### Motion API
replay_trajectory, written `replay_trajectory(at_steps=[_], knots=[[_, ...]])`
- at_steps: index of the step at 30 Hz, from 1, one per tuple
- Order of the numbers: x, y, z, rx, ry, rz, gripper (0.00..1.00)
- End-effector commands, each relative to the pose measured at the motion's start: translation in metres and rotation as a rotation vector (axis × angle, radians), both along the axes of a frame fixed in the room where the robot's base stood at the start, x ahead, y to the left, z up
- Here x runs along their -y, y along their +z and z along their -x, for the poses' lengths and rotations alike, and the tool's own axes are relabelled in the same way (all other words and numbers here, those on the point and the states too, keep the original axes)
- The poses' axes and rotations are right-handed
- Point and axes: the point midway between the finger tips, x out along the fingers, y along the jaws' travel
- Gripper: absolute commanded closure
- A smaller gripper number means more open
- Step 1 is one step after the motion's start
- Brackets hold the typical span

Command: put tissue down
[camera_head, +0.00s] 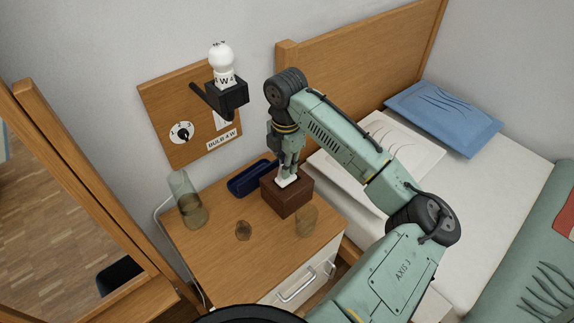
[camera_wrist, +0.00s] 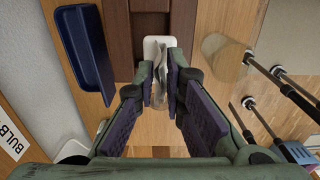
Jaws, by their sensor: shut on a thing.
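The tissue (camera_wrist: 164,72) is a thin, pale, crumpled sheet between my fingers in the wrist view. My gripper (camera_wrist: 166,92) is shut on it. In the head view my gripper (camera_head: 287,174) points down over the brown tissue box (camera_head: 287,202) on the bedside table. White shows at the box top under the fingertips. In the wrist view the dark brown box (camera_wrist: 150,18) lies just beyond the fingertips. I cannot tell whether the tissue is clear of the box.
The bedside table (camera_head: 215,253) also holds a blue case (camera_head: 251,178), a tall glass (camera_head: 188,205), a small brown object (camera_head: 243,230) and a see-through tumbler (camera_head: 306,220). Its front left top is clear. A white drawer (camera_head: 300,285) is below; the bed (camera_head: 490,190) stands right.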

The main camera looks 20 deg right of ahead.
Motion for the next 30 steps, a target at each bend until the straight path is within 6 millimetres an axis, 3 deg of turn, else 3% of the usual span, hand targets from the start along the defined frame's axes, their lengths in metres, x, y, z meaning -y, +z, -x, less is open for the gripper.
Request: replay_trajectory(at_steps=[6, 15, 26, 27, 30], knots=[[0.008, -0.004, -0.015, -0.002, 0.000, 0.001, 1.00], [0.008, -0.036, -0.015, -0.001, -0.001, 0.000, 1.00], [0.008, -0.042, -0.015, 0.000, 0.000, -0.001, 1.00], [0.008, -0.041, -0.015, 0.000, 0.000, -0.001, 0.88], [0.008, -0.041, -0.015, 0.000, 0.000, 0.000, 0.81]])
